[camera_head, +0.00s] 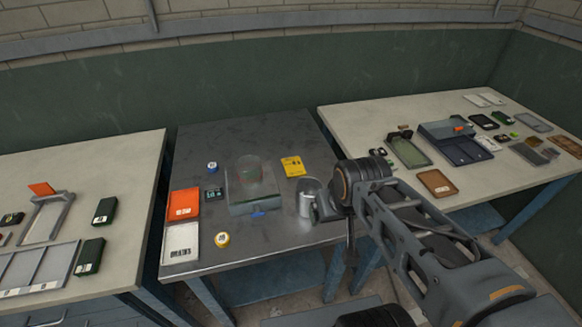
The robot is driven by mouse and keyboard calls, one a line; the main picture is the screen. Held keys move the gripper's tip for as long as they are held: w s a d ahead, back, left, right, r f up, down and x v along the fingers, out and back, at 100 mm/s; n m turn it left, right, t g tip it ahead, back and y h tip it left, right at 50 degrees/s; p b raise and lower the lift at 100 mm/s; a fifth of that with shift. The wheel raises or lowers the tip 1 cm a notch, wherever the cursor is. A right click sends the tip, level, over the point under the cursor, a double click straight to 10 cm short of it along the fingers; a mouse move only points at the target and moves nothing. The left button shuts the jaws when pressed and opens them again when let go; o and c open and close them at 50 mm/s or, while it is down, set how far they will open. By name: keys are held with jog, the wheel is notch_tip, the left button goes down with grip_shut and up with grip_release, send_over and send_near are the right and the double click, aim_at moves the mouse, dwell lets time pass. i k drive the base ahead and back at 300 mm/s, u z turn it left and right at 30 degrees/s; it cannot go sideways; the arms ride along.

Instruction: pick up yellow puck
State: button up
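A small round yellow puck (222,239) with a pale label on top lies flat near the front edge of the dark metal table (262,247). It is right of the white labelled tray and is fully visible and uncovered. My arm reaches in from the lower right, and its joint stands over the right side of this table, well to the right of the puck.
An orange tray (183,204), a white tray (180,241), a blue puck (212,166), a clear container (249,170), a yellow card (292,166) and a metal cup (306,203) share the table. Pale side tables hold dark boxes and trays. Bare surface lies right of the puck.

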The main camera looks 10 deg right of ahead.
aim_at(222, 240)
jog(key=z, duration=2.6)
jog(key=k, duration=2.05)
jog(key=u, duration=2.35)
